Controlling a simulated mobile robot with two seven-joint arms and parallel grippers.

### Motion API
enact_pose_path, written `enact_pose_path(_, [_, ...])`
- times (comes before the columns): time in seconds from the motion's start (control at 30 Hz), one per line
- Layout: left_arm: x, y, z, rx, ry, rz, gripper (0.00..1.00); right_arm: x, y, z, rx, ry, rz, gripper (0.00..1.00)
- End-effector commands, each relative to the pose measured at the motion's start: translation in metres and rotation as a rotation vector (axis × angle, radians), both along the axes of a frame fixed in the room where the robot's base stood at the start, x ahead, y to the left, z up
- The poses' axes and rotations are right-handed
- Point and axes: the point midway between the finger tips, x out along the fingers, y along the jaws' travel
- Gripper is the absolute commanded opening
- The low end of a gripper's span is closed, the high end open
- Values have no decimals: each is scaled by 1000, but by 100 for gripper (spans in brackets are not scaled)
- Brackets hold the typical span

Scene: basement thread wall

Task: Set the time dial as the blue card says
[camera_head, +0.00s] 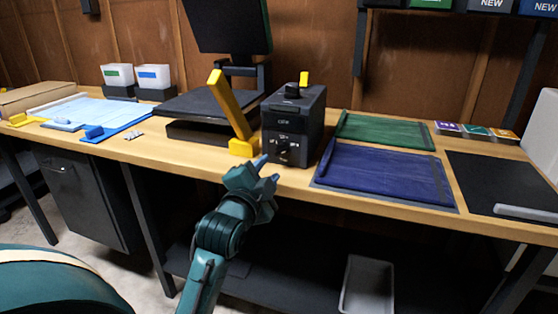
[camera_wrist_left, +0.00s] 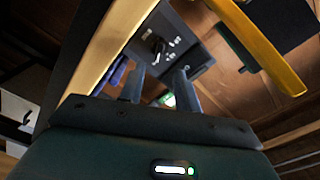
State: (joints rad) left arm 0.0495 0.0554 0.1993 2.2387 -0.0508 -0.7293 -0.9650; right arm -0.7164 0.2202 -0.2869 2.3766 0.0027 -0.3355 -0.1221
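The dark control box (camera_head: 309,126) stands on the workbench beside the heat press. A dark knob with small white marks, the dial (camera_head: 283,147), is on its front face; the marks are too small to read. My left gripper (camera_head: 268,170) is just below and in front of the box, fingers apart and empty. In the left wrist view the dial (camera_wrist_left: 155,45) shows beyond the open fingers (camera_wrist_left: 160,88), not touched by them. I cannot make out a blue card for certain; a row of small coloured cards (camera_head: 475,131) lies at the back right. My right gripper is out of view.
The heat press (camera_head: 195,103) with its yellow handle (camera_head: 230,104) stands close left of the box. Green cloth (camera_head: 385,131) and blue cloth (camera_head: 385,175) lie to the right. A black mat (camera_head: 500,178) is farther right. The bench's front edge (camera_head: 225,168) is near my gripper.

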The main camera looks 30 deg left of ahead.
Motion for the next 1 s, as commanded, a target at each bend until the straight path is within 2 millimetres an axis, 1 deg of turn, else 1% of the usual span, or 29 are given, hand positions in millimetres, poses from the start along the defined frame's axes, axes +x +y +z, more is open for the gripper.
enact_pose_path(0.03, [12, 3, -1, -1, -3, 1, 33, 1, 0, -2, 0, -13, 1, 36])
enact_pose_path(0.2, [43, 11, -1, 0, -1, 0, 33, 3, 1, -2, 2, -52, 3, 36])
enact_pose_path(0.3, [57, 14, -1, -1, -1, 0, 33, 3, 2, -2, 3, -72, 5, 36])
enact_pose_path(0.4, [66, 16, -1, -1, -1, 0, 33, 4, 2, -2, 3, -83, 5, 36])
enact_pose_path(0.53, [71, 17, -1, 0, 0, 0, 33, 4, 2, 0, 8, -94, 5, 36])
enact_pose_path(0.77, [71, 17, 0, 0, 0, 0, 33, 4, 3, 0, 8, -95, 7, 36])
enact_pose_path(0.87, [71, 17, -1, 0, 0, 0, 26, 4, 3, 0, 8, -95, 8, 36])
enact_pose_path(1.0, [71, 17, -1, 0, 0, 0, 15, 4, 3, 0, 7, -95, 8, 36])
